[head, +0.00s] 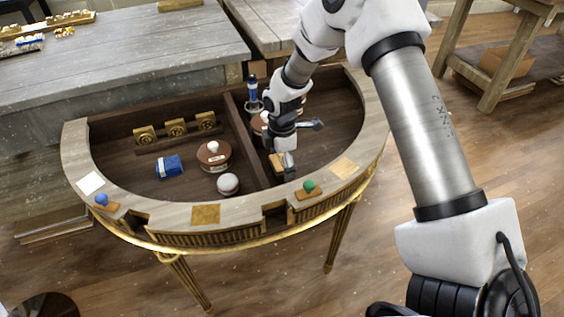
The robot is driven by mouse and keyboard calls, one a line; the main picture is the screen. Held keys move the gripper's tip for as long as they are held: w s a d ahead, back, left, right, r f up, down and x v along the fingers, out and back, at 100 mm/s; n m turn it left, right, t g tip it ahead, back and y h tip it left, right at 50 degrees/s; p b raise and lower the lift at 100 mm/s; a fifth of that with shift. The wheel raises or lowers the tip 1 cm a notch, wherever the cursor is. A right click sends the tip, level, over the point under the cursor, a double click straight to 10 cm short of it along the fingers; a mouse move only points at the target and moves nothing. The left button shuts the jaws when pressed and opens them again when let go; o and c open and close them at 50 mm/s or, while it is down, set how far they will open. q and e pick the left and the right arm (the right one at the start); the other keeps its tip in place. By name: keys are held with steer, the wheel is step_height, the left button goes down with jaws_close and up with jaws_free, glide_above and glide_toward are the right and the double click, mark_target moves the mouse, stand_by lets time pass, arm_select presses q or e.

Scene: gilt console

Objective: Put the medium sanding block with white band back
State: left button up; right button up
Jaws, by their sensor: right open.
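A blue block with a pale band (169,167) lies in the left compartment of the half-round gilt console (75,140). I cannot tell for sure whether it is the sanding block of the task. My right gripper (302,146) reaches down into the right compartment, just right of the divider, with its fingers spread apart. A tan block (276,161) lies close beside it, partly hidden by the gripper; I cannot tell whether they touch or whether it has a white band. My left gripper is not in view.
A wooden divider (240,135) splits the console. The left compartment also holds a brown round box (213,157), a white-topped ball (228,184) and a rack with gold squares (176,129). A blue-topped bottle (253,90) stands behind. Small knobbed pieces (309,187) sit on the front rim.

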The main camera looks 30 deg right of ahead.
steer(key=shift+r, duration=0.1)
step_height(320, 180, up, 12)
steer(key=shift+p, duration=0.35)
